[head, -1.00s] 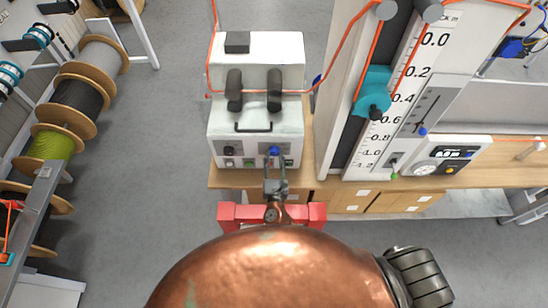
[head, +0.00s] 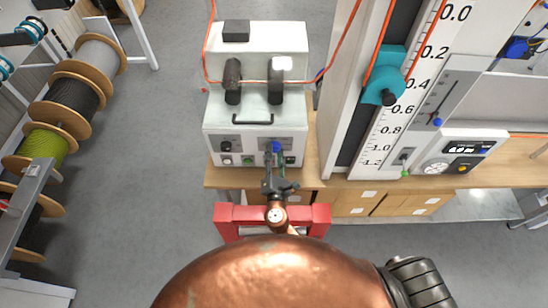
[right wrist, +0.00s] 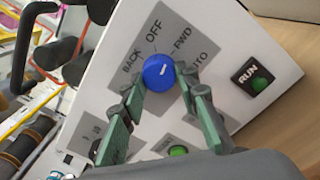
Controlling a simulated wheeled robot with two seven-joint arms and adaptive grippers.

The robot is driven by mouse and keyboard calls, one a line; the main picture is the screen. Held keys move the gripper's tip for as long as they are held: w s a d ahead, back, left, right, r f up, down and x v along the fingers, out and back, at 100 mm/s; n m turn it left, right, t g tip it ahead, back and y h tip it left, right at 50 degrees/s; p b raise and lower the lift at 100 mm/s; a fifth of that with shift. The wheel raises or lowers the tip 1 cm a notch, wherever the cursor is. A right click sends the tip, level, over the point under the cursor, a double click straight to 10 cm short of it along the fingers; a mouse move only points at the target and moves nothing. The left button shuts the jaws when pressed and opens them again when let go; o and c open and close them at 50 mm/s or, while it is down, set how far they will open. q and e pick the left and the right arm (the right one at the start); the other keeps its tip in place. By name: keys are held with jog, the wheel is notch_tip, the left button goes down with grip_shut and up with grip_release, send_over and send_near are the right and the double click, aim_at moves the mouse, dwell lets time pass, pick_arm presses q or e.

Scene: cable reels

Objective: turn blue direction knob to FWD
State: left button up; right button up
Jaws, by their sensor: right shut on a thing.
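The blue direction knob (head: 276,147) is on the front panel of a white control box (head: 222,121). In the right wrist view the blue knob (right wrist: 158,73) sits among the labels BACK, OFF, FWD and AUTO. Its short white mark lies toward the upper right, on the FWD and AUTO side; I cannot tell exactly which label it points at. My right gripper (right wrist: 161,84) is shut on the knob, one finger on each side. It also shows in the head view as the right gripper (head: 273,158), reaching up to the panel. My left gripper is not in view.
A black knob (head: 225,146) is on the panel's left. A tall white scale (head: 400,100) with a teal slider (head: 384,72) stands to the right. Cable reels (head: 68,103) line the left side, with grey floor between.

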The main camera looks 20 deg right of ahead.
jog(key=shift+m+b, duration=1.1)
jog(key=o, duration=1.1)
jog(key=shift+s, duration=0.15)
jog(key=v, duration=1.1)
jog(key=shift+s+a+f, duration=0.1)
jog(key=shift+s+a, duration=0.1)
jog(key=shift+s, duration=0.15)
